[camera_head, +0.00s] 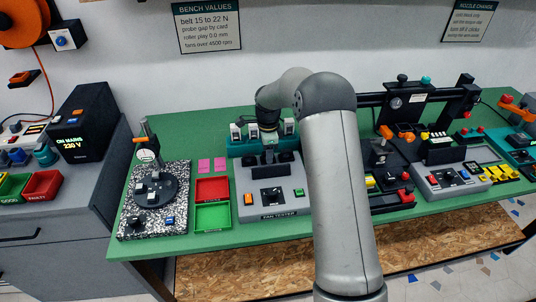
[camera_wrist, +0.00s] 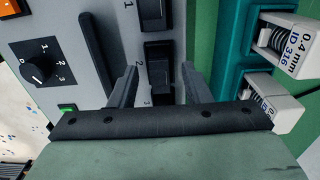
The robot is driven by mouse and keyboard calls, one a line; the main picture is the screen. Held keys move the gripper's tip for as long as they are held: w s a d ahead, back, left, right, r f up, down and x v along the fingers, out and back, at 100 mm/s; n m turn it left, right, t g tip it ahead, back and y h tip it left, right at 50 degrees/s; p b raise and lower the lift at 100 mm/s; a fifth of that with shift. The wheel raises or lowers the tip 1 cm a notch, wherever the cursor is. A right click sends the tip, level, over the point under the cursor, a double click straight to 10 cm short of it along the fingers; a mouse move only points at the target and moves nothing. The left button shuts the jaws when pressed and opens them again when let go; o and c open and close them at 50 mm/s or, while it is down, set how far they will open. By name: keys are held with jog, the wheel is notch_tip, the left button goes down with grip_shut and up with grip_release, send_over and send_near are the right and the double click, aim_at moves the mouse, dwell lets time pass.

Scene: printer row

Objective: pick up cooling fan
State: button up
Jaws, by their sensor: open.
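No part is clearly recognisable as a cooling fan. The fan tester (camera_head: 272,207) stands mid-table; in the wrist view its grey top (camera_wrist: 60,15) has a row of black bays marked 1, 2, 3. A dark block (camera_wrist: 159,73) sits at one bay; whether it is a fan or an empty socket I cannot tell. My gripper (camera_wrist: 158,72) is open, pointing down, with one finger on each side of this block. Nothing is visibly gripped. In the head view my gripper (camera_head: 269,151) is over the tester's back edge, partly hidden.
A teal rack (camera_head: 240,150) behind the tester holds white labelled units; one unit (camera_wrist: 287,45) is close to my right finger. The tester's black knob (camera_wrist: 38,65) is at left. Red (camera_head: 212,189) and green (camera_head: 213,217) trays lie left of it. Another device (camera_head: 450,182) stands right.

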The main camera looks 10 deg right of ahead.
jog(key=shift+f, duration=0.2)
grip_shut()
jog(key=shift+r, duration=0.1)
